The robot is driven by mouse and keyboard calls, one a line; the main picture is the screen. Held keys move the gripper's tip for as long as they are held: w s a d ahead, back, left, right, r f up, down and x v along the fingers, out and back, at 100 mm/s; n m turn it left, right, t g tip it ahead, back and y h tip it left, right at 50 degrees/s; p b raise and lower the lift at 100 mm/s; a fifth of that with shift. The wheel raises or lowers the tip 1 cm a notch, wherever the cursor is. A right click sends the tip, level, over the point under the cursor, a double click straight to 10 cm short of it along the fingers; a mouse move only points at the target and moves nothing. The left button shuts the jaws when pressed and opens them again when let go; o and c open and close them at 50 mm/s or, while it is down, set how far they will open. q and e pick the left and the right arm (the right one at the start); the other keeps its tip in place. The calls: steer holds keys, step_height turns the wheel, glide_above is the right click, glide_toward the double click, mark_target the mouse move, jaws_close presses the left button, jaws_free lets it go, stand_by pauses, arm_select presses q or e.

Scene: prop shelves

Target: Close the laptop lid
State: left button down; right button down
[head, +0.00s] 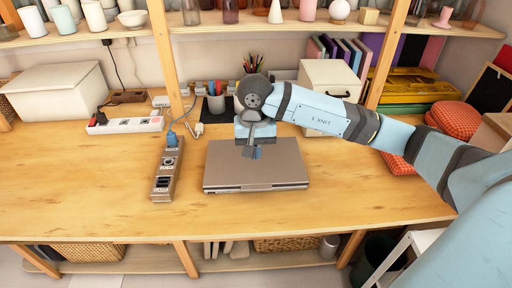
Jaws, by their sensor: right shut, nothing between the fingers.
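The laptop (256,173) lies on the wooden desk, a grey-brown slab in the head view. Its lid is down flat over the base, with a thin dark seam along the front edge. My right arm comes in from the right, and my right gripper (255,153) points down over the back part of the lid. Its fingers are shut with nothing between them. I cannot tell whether the fingertips touch the lid. The gripper and wrist hide part of the laptop's rear edge. My left gripper is not in view.
A socket strip (167,172) stands left of the laptop, with a white power strip (125,125) farther left. The front of the desk (100,205) is clear.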

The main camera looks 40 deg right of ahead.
mark_target(255, 186)
step_height(255, 186, down, 11)
steer(key=shift+s, duration=0.1)
stand_by(0.4)
